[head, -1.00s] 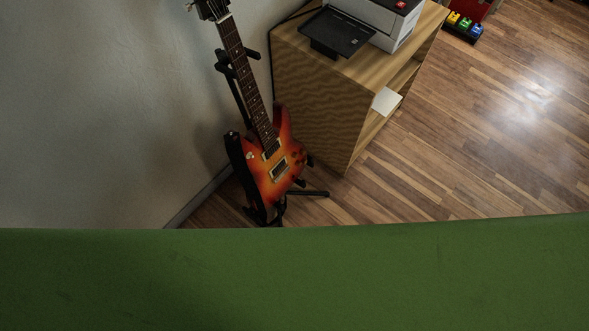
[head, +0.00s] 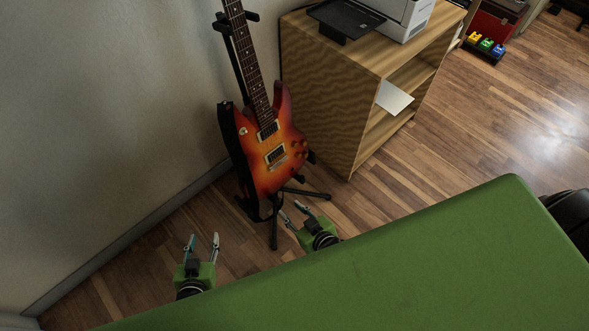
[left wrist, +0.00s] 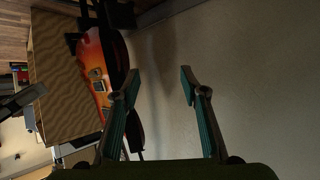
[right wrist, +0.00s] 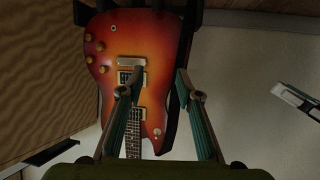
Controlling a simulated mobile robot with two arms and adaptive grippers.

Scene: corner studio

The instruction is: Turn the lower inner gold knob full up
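A sunburst electric guitar (head: 285,120) leans upright on a black stand by the wall. It also shows in the left wrist view (left wrist: 97,62) and, upside down, in the right wrist view (right wrist: 110,78). Several small gold knobs (right wrist: 101,46) sit in a cluster on its body; in the head view they are tiny. Which is the lower inner one is hard to tell. My right gripper (head: 290,208) is open and empty, just in front of the guitar's lower end, apart from it. My left gripper (head: 204,238) is open and empty, left of and below the guitar.
The black stand's legs (head: 308,192) spread on the wooden floor (head: 400,170). A wooden cabinet (head: 325,95) with a printer (head: 402,18) stands right of the guitar. The wall (head: 110,110) is close on the left. Coloured pedals (head: 485,45) lie far right.

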